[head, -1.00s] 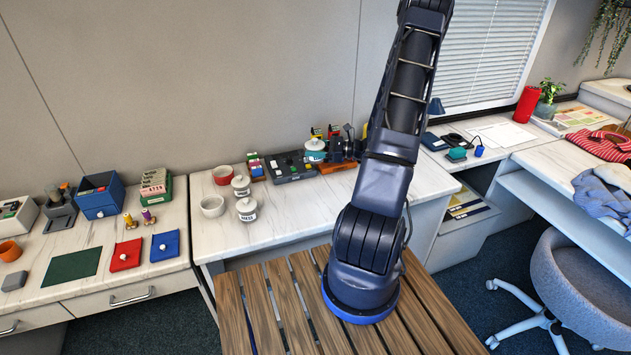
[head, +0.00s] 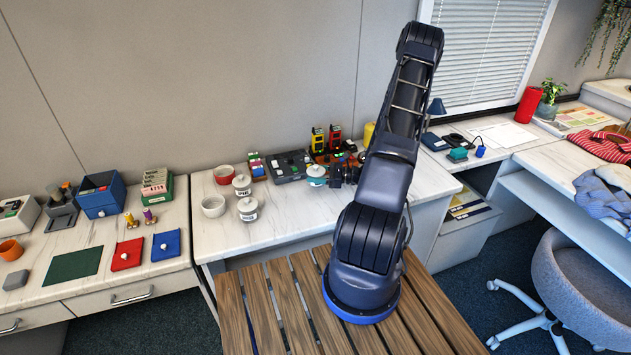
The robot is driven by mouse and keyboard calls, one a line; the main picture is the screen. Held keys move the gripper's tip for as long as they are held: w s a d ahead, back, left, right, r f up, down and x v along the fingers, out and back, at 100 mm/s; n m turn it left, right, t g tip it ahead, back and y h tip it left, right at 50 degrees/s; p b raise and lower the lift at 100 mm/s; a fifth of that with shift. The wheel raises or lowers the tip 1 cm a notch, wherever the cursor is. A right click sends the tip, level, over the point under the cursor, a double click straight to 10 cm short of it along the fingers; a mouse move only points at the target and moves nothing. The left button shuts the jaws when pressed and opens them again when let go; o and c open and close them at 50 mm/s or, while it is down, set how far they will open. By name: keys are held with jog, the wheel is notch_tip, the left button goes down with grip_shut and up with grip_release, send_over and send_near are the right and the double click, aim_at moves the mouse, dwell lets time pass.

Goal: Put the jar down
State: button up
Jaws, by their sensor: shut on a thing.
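The jar looks upright and low, just in front of the dark tray. I cannot tell whether its base touches the counter. Two white lidded jars, one behind (head: 242,185) and one in front (head: 247,209), stand to the left with dark lettering.
A dark tray (head: 287,167) lies behind the held jar, with yellow (head: 318,139) and red (head: 335,137) items to its right. The counter between the lidded jars and the held jar is clear.

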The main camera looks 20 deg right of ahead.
jog(key=shift+f, duration=1.55)
jog(key=shift+f, duration=0.15)
jog(key=o, duration=1.4)
